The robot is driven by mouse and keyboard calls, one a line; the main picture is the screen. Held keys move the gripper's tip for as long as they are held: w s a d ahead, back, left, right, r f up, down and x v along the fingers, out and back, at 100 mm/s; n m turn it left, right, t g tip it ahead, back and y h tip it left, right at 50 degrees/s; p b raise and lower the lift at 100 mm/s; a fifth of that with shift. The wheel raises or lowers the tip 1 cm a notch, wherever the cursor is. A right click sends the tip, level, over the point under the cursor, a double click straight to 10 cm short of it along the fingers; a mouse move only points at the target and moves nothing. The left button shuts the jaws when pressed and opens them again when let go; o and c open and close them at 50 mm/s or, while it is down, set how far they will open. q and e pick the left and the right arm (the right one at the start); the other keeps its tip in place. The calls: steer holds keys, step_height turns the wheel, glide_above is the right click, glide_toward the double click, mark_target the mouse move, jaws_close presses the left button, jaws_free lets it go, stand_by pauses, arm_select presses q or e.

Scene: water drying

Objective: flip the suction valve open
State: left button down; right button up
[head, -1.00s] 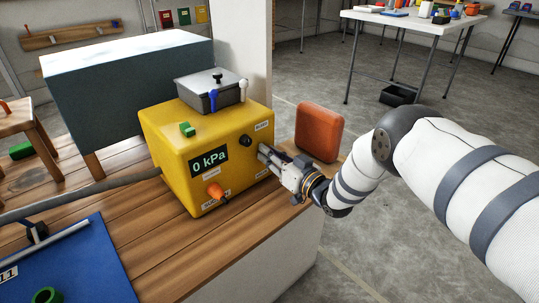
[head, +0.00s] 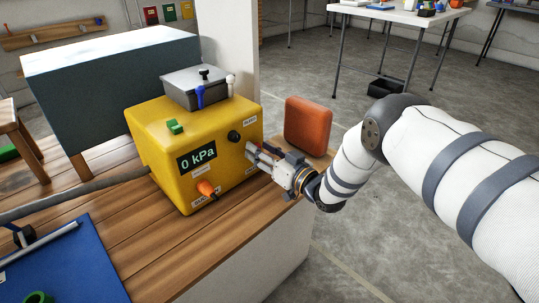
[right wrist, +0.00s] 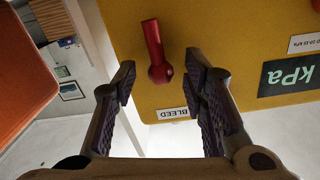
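The yellow pump box (head: 165,150) stands on the wooden bench and its display (head: 197,157) reads 0 kPa. An orange handle (head: 205,188) sits low on its front, above a partly covered label that seems to begin with "SU". My right gripper (head: 250,151) is at the right part of the box's front, right of the orange handle and apart from it. In the right wrist view this gripper (right wrist: 165,92) is open and empty. A red lever (right wrist: 155,50) by the BLEED label (right wrist: 173,114) lies ahead of its fingertips. My left gripper is out of view.
A black knob (head: 234,137) is on the box's upper front. An orange-red block (head: 308,124) stands behind my right gripper. A grey hose (head: 75,192) runs left, above a blue mat (head: 70,265).

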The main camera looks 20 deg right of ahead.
steer(key=v, duration=1.1)
steer(key=shift+s, duration=0.2)
